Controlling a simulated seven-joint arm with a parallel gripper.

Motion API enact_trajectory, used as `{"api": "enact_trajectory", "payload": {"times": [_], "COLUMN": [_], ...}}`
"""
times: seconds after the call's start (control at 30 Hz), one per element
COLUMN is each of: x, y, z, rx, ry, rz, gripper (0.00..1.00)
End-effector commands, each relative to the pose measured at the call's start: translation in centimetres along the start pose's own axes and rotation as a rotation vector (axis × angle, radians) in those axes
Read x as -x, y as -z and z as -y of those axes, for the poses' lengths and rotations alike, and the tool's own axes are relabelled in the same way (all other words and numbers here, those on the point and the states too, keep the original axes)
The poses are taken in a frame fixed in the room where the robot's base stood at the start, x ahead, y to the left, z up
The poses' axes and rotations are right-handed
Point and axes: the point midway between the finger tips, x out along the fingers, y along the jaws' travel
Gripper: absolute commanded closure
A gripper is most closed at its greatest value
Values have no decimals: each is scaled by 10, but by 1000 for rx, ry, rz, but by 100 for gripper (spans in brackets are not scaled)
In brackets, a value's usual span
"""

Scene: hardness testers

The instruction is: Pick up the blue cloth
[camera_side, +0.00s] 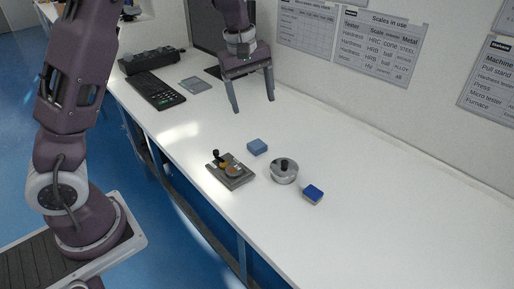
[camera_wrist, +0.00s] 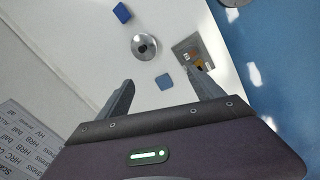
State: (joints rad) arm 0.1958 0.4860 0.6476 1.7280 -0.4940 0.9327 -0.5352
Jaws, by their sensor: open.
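A light blue, flat square piece (camera_side: 257,146), which looks like a folded cloth, lies on the white bench. It also shows in the wrist view (camera_wrist: 164,81), between the fingertips in the picture. A smaller, darker blue block (camera_side: 312,194) lies further right, beyond a round metal piece; it is at the top of the wrist view (camera_wrist: 122,12). My gripper (camera_side: 253,106) is open and empty, raised above the bench. In the wrist view its two fingers (camera_wrist: 158,78) are spread wide, and nothing touches them.
A round metal piece with a dark knob (camera_side: 284,171) stands between the two blue things. A small plate with a black-knobbed lever and a disc (camera_side: 231,170) sits near the bench's front edge. A keyboard-like device (camera_side: 157,91) lies at the left. The bench's right side is clear.

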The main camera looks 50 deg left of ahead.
Motion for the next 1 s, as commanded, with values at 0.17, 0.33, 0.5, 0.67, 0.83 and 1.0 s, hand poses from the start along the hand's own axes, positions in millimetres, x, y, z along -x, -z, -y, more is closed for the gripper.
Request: {"api": "enact_trajectory", "payload": {"times": [0.17, 0.33, 0.5, 0.67, 0.83, 1.0], "x": [-115, -187, -213, -233, -260, -269], "y": [70, 93, 98, 108, 121, 125], "z": [-28, -39, -39, -31, -20, -18], "rx": [218, 259, 259, 260, 258, 258], "ry": [157, 216, 228, 230, 230, 227], "rz": [-204, -359, -402, -401, -401, -399], "gripper": [24, 24, 24, 24, 24, 24]}}
